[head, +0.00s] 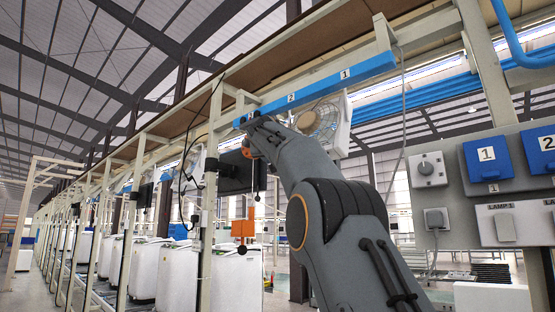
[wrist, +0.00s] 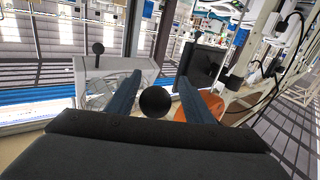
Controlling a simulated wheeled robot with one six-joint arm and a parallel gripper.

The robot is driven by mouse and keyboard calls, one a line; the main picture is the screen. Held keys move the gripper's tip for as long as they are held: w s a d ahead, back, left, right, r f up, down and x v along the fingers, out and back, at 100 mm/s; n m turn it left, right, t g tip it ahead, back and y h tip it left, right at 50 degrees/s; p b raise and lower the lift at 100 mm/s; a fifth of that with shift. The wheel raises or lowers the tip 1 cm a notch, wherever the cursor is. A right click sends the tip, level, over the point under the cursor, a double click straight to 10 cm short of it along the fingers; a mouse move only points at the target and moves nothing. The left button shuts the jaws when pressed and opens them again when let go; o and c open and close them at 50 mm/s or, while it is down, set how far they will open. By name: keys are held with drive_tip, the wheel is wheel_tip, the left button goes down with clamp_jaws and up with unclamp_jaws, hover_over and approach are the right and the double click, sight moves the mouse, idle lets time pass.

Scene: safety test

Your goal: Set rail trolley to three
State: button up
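The blue rail (head: 330,87) runs along the overhead beam, with labels 1 and 2 readable; a third mark at its left end is partly covered by my gripper (head: 258,130). In the wrist view my gripper (wrist: 160,78) has its two fingers spread apart. A black ball (wrist: 157,101) shows between the fingers, with no finger visibly touching it. An orange part (wrist: 205,107) shows beside and behind the right finger. In the head view an orange box (head: 243,228) hangs lower down with a black ball (head: 242,250) under it. I cannot tell which part is the trolley.
A white fan (head: 325,120) hangs behind the rail, right of my arm. A dark screen (head: 242,172) is close below my gripper. A panel with blue switches (head: 487,157) and white sockets stands at right. White machines (head: 178,275) line the left.

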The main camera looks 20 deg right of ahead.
drive_tip(key=shift+s, duration=0.1)
drive_tip(key=b+v, duration=0.6)
drive_tip(key=v, duration=0.1)
drive_tip(key=shift+s, duration=0.3)
drive_tip(key=shift+a, duration=0.2)
idle(0.5)
